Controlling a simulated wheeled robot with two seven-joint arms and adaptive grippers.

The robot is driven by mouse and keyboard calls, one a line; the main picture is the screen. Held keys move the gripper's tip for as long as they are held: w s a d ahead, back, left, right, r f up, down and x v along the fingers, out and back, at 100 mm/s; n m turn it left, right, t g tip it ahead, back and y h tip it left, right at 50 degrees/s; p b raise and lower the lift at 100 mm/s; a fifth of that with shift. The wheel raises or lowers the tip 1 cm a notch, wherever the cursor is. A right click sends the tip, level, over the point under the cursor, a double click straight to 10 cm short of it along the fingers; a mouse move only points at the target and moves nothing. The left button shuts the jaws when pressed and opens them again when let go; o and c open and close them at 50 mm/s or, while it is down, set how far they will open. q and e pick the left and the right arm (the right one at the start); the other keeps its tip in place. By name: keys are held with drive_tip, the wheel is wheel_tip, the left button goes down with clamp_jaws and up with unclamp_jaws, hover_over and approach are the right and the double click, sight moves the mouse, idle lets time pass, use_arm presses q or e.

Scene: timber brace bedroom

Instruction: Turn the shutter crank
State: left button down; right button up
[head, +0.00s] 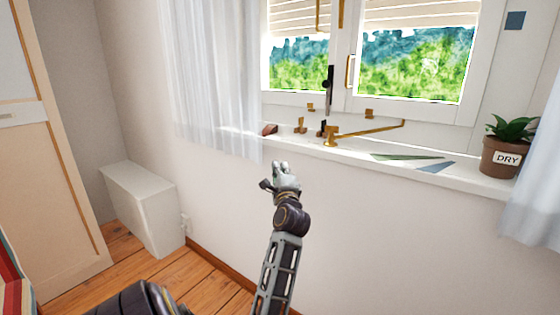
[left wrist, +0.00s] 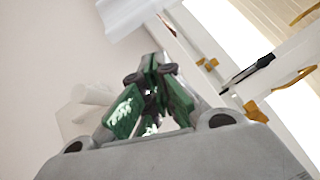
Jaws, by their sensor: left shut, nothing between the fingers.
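A brass crank (head: 365,132) stands out at the windowsill below the window, with a block at its left end and a thin arm reaching right. Brass parts near it also show in the left wrist view (left wrist: 256,111), though I cannot tell which part is which. A dark upright handle (head: 329,88) is on the window frame above; a dark bar shows in the left wrist view (left wrist: 262,62). My left gripper (head: 281,167) is shut and empty, below and left of the crank, apart from it. Its closed fingers show in the left wrist view (left wrist: 151,62). My right gripper is out of view.
The white windowsill (head: 440,168) holds a potted plant (head: 502,155) marked DRY at right and flat green and blue pieces (head: 410,156). A sheer curtain (head: 215,75) hangs at left. A white box (head: 145,205) stands by the wall. Wall below the sill is clear.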

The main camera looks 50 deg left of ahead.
use_arm(q)
drive_tip(key=shift+r, duration=1.65)
